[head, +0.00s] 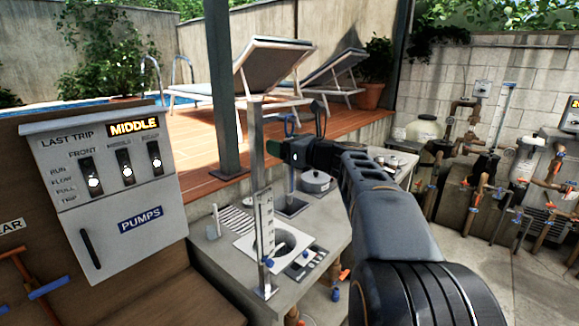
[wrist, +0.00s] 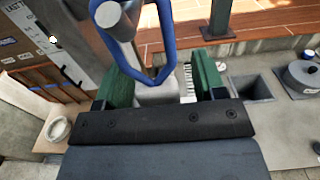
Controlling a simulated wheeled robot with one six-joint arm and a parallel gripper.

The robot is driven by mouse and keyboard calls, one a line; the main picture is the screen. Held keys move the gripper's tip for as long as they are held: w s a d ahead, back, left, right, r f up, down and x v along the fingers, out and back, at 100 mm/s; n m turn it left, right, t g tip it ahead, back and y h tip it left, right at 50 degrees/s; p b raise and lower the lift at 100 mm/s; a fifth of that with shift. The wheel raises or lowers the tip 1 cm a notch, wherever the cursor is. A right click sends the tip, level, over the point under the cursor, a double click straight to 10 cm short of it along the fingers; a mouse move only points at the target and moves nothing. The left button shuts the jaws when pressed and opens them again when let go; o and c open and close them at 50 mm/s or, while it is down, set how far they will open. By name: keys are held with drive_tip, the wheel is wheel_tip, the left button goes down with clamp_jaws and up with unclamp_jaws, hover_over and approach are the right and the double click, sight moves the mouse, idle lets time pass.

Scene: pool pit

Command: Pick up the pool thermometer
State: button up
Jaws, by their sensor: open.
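My gripper (head: 285,152) is open, its two green finger pads apart; it also shows in the wrist view (wrist: 160,80). A blue cord loop (wrist: 165,50), which appears to belong to the pool thermometer, hangs from a grey rod end and runs down between the pads. A pale body (wrist: 155,93) shows below the loop between the pads, partly hidden by the gripper's front edge. I cannot tell whether the pads touch it. In the head view the blue loop (head: 290,124) shows just above the gripper, beside a grey post.
The grey post (head: 257,145) stands close by the gripper. Below is a counter (head: 225,255) with a scale stand (head: 265,225), a square recess and a lidded grey pot (head: 316,182). A pumps panel (head: 105,185) stands at left, pipework at right. A wooden deck lies behind.

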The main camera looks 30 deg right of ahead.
drive_tip(key=shift+c, duration=0.5)
clamp_jaws()
drive_tip(key=shift+r, duration=0.15)
drive_tip(key=r+b+v, duration=0.1)
drive_tip(key=b+v, duration=0.2)
drive_tip(key=v, duration=1.5)
drive_tip(key=shift+r, duration=0.1)
